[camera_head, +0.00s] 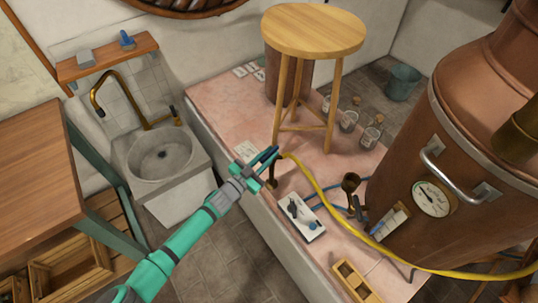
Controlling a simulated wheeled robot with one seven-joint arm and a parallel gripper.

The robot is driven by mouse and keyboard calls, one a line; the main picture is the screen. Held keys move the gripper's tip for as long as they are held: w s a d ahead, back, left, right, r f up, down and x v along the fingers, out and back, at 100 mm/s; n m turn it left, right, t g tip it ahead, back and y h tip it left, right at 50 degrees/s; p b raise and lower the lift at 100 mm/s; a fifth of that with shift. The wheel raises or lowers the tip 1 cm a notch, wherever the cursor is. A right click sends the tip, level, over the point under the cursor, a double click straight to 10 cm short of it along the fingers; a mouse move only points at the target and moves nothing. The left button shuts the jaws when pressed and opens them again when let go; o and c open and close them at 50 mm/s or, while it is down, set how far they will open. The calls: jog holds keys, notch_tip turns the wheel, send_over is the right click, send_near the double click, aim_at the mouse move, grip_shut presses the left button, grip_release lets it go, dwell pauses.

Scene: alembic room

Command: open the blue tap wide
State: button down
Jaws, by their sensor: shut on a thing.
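The blue tap shows as a dark blue lever (266,156) above a small dark tap body (275,174) on the pink ledge, in front of the stool. A yellow hose starts beside it. My gripper (257,168), at the end of my green arm, reaches in from the lower left and is shut on the blue tap's lever. The lever slants up to the right, past my fingertips. My fingers hide part of the lever and the tap body, so how far the tap is turned cannot be told.
A wooden stool (312,32) stands just behind the tap. The yellow hose (345,222) runs right towards a copper still (410,245). A control box (299,217) sits in front on the pink ledge (222,92). A stone sink (160,157) is at left, with tiled floor between.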

jog(key=shift+w+a+m+g+h, duration=0.1)
jog(key=shift+w+m+g+h, duration=0.05)
jog(key=shift+m+g+h, duration=0.6)
jog(key=c, duration=1.7)
grip_release()
jog(key=v, duration=1)
jog(key=shift+s+a, duration=0.25)
jog(key=shift+s, duration=0.1)
jog(key=shift+w, duration=0.1)
